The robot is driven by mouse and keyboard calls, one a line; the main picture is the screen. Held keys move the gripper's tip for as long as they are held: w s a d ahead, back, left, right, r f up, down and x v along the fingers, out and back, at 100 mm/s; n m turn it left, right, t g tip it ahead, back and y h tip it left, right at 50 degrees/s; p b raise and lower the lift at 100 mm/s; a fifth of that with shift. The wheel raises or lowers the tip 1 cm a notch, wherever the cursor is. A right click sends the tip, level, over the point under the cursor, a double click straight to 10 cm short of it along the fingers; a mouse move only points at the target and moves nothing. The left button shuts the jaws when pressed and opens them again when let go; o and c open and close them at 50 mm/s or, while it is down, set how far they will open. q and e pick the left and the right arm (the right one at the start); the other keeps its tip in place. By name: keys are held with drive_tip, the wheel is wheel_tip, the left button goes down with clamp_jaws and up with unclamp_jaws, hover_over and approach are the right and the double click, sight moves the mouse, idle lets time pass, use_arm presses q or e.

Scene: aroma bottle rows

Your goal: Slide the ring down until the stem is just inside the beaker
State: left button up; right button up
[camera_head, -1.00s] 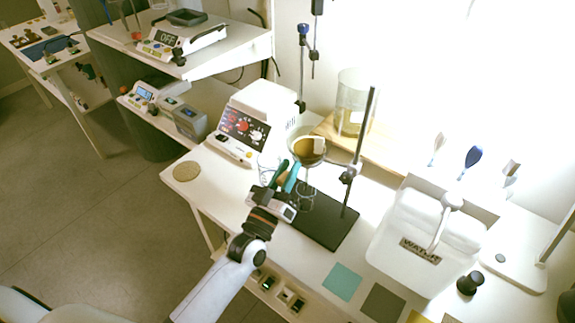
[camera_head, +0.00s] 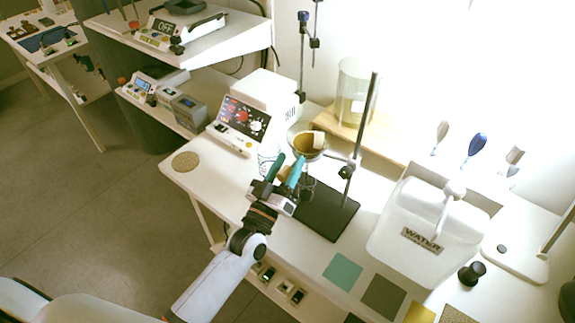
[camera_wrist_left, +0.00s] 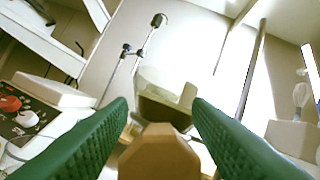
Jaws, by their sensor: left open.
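The ring stand has a black base (camera_head: 327,212) and an upright rod (camera_head: 366,123). Its ring holds a funnel with a brown filter (camera_head: 308,142), and a clamp (camera_head: 347,171) sits on the rod. A clear glass beaker (camera_head: 307,188) stands below the funnel, partly behind my gripper. The stem's lower end is hard to make out. My left gripper (camera_head: 283,170) is open in front of the funnel and beaker. In the left wrist view, a brown faceted knob (camera_wrist_left: 160,155) shows between its green fingers, with no visible grip on it. My right gripper is not in view.
A white instrument (camera_head: 240,122) stands behind left, and a white water container (camera_head: 425,230) stands right of the stand. A large glass vessel (camera_head: 354,88) is on a wooden shelf behind. A round cork mat (camera_head: 185,162) and coloured squares (camera_head: 342,272) lie on the table.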

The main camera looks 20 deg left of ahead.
use_arm(q)
drive_tip(key=b+v, duration=0.2)
drive_tip(key=v, duration=1)
